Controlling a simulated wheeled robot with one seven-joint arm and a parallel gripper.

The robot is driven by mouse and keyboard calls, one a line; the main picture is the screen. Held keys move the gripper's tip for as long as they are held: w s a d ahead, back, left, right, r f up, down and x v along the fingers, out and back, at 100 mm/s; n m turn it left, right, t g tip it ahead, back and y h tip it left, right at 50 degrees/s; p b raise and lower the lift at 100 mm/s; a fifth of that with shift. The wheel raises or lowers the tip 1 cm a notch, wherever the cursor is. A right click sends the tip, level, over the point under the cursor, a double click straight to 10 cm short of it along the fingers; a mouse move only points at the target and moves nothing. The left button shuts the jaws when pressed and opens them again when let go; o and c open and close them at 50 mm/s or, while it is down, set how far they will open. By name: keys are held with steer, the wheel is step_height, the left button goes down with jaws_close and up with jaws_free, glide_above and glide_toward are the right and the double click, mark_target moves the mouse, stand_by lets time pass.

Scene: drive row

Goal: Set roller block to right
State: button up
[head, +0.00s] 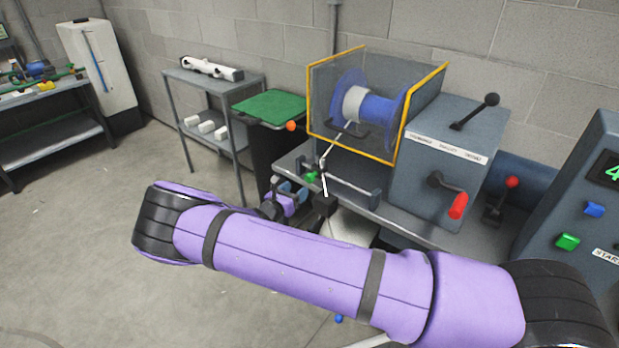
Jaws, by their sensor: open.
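The part that looks like the roller block (311,177), small with a green knob, sits on a short rail at the bench's front, left of the rail's middle. A thin pale line runs from the spool (354,103) down past it. My gripper (310,203) is just in front of and below the block, small and partly hidden behind my purple forearm. It is open. I cannot tell whether it touches the block or the rail. The rail's grey right end (374,198) is clear of the gripper.
A yellow-edged clear guard (402,140) surrounds the spool. Right of it stands a grey box (445,150) with a black lever and a red-handled crank (457,206). A green-topped stand (270,107) and shelf (212,95) stand left. The left floor is open.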

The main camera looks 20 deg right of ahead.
mark_target(308, 179)
steer(key=x, duration=0.8)
steer(key=shift+w+d, duration=0.1)
steer(key=shift+d, duration=0.15)
